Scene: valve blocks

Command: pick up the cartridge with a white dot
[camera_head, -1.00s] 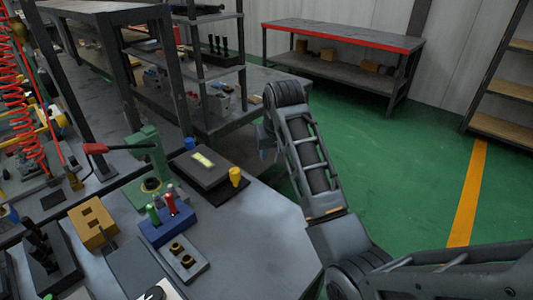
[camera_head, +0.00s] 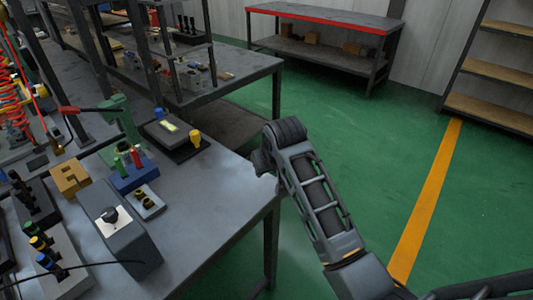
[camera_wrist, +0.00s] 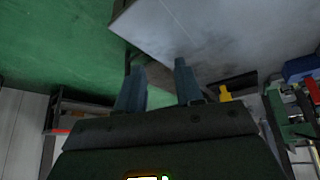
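No white dot is legible on any cartridge. At the lower left, a grey block (camera_head: 55,275) holds cartridges with yellow, green and blue caps (camera_head: 42,248). A dark holder (camera_head: 38,208) behind it carries several black pieces. My gripper is empty in the wrist view (camera_wrist: 158,82), its two fingers apart. In the head view, my arm's end is off the bench's right edge, clear of all cartridges; the fingers are mostly hidden there.
On the bench (camera_head: 205,215) are a grey box with a black knob (camera_head: 122,235), a tan block (camera_head: 70,178), a plate with brass rings (camera_head: 148,204), a yellow cup (camera_head: 195,138) and a green press (camera_head: 122,122). The bench's right part is bare. Green floor is open to the right.

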